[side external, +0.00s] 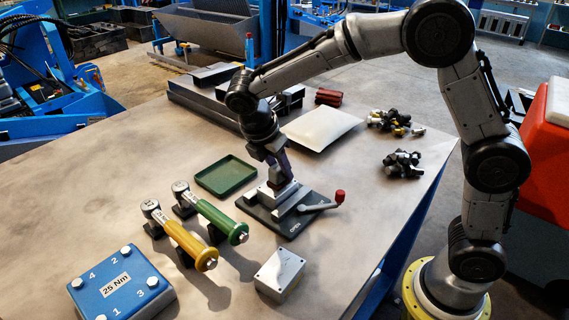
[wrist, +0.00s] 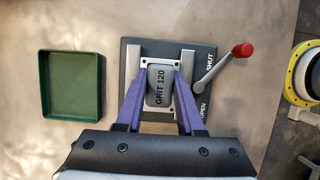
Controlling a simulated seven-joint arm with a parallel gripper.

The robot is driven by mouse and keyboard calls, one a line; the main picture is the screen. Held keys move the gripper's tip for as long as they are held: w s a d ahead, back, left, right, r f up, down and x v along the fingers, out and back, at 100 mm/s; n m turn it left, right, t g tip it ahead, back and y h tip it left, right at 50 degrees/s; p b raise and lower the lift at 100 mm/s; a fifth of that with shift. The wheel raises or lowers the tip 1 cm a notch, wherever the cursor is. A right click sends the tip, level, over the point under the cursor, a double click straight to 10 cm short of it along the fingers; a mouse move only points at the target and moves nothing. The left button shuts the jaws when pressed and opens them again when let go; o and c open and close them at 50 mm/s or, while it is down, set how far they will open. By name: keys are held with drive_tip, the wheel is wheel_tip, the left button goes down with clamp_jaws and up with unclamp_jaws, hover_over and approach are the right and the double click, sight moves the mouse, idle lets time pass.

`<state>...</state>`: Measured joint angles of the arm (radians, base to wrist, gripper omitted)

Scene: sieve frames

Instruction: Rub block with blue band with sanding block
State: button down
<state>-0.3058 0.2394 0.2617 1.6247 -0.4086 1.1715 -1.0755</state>
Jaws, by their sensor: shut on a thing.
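My gripper (wrist: 160,80) has its purple fingers on both sides of a grey block marked "GRIT 120" (wrist: 160,85), the sanding block, and is shut on it. It also shows in the side view (side external: 277,180). The sanding block is above a pale plate with corner holes (wrist: 145,63), between the jaws of a vise (wrist: 132,75) on a dark base (side external: 265,222). Whether block and plate touch, I cannot tell. No blue band shows on any block; my fingers hide part of the piece in the vise.
The vise lever with a red knob (wrist: 242,50) sticks out right, nearer "SHUT". A green tray (side external: 227,176) is left. A grey box (side external: 280,273), yellow (side external: 185,244) and green (side external: 217,220) tools and a blue "25 Nm" block (side external: 120,287) stand in front. A white pad (side external: 322,126) lies behind.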

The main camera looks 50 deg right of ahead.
sight(271, 185)
drive_tip(key=shift+a, duration=2)
wheel_tip(271, 185, up, 8)
